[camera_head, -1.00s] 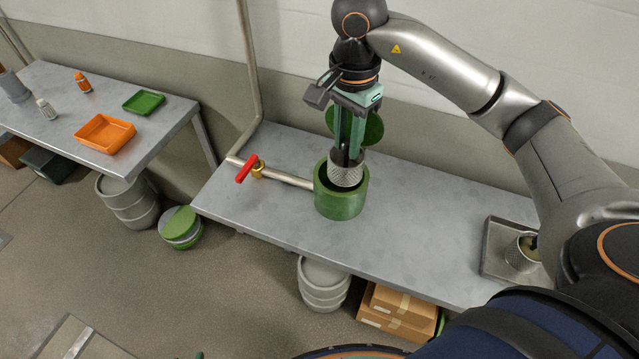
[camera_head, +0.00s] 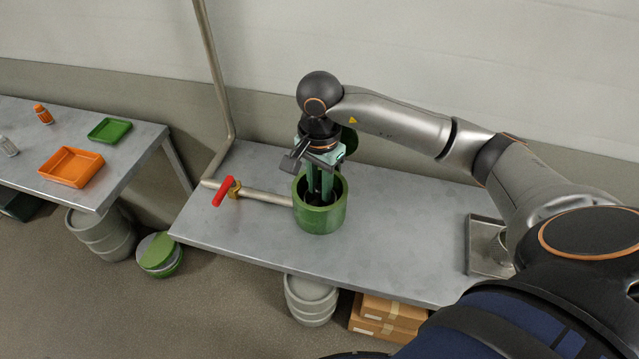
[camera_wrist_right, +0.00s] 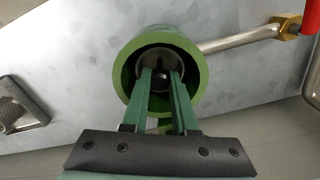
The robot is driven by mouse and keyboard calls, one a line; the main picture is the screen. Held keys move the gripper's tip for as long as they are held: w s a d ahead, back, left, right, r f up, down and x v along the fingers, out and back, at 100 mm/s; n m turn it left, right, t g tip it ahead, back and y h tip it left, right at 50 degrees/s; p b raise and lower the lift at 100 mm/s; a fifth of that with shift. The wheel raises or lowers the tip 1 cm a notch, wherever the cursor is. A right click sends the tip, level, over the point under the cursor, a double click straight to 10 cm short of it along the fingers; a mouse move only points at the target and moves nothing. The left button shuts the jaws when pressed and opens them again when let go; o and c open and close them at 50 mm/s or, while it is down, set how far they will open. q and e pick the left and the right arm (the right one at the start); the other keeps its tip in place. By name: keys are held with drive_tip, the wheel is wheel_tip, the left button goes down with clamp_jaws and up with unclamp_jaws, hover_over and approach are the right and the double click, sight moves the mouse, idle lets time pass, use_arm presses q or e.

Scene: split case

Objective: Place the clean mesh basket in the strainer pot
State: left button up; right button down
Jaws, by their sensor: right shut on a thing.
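The strainer pot (camera_head: 320,217) is a green open cylinder on the metal table, joined to a pipe on its left. My right gripper (camera_head: 318,196) points down into the pot, its fingers inside the rim. In the right wrist view the fingers (camera_wrist_right: 161,82) are shut on the mesh basket (camera_wrist_right: 152,60), seen as a grey round rim inside the pot (camera_wrist_right: 122,68). In the head view the basket is hidden by the pot wall and fingers. I cannot tell whether it touches the pot's bottom. My left gripper is not in view.
A red-handled valve (camera_head: 224,191) sits on the pipe (camera_head: 265,197) left of the pot. A metal tray (camera_head: 482,246) holding another mesh basket (camera_head: 499,247) is at the right, partly behind my arm. The table (camera_head: 400,240) between is clear. A green lid stands behind the pot.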

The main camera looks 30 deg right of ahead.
drive_tip(key=shift+f, duration=0.1)
drive_tip(key=c, duration=0.7)
unclamp_jaws()
wheel_tip(320, 180, up, 12)
drive_tip(key=shift+r, duration=0.15)
